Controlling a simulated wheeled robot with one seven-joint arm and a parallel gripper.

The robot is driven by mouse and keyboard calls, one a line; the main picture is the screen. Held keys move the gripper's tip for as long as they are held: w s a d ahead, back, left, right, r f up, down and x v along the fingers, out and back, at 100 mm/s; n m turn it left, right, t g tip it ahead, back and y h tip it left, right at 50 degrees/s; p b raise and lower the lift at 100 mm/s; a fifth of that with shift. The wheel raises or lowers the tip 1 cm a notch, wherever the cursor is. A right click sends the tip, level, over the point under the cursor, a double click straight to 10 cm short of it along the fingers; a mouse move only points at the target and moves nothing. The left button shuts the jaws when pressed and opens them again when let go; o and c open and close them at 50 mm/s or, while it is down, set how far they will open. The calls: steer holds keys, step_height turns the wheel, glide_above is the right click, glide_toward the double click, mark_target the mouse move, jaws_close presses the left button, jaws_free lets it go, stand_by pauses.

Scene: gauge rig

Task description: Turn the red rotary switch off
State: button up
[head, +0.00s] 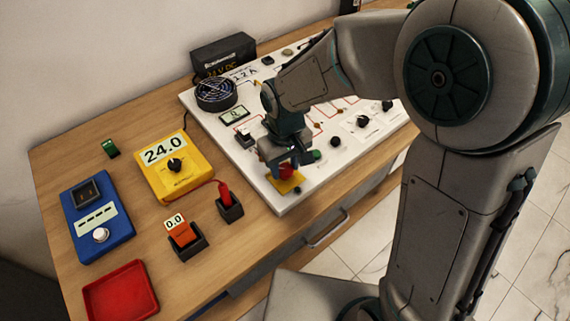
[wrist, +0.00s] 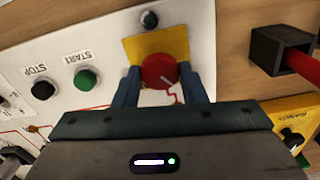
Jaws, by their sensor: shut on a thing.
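The red rotary switch (wrist: 158,70) is a round red knob with a pale pointer mark, on a yellow plate (wrist: 139,45) of the white panel. The pointer mark runs toward the lower right in the wrist view. In the head view the red knob (head: 286,171) shows under my gripper, near the panel's front corner. My gripper (wrist: 158,82) is shut on the knob, with one blue-grey finger on each side of it. In the head view my gripper (head: 285,163) points down at the knob. The fingertips' exact contact is partly hidden.
A green START button (wrist: 86,79) and a black STOP button (wrist: 43,90) sit beside the yellow plate. A small dark round part (wrist: 149,20) lies beyond it. A yellow meter (head: 173,163), a red probe in a black holder (head: 230,208) and a red tray (head: 121,293) stand left of the panel.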

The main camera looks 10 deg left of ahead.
mark_target(286, 169)
steer(key=shift+n, duration=0.6)
steer(key=o, duration=1)
step_height(286, 169, up, 14)
steer(key=shift+f, duration=0.1)
steer(key=shift+d, duration=0.1)
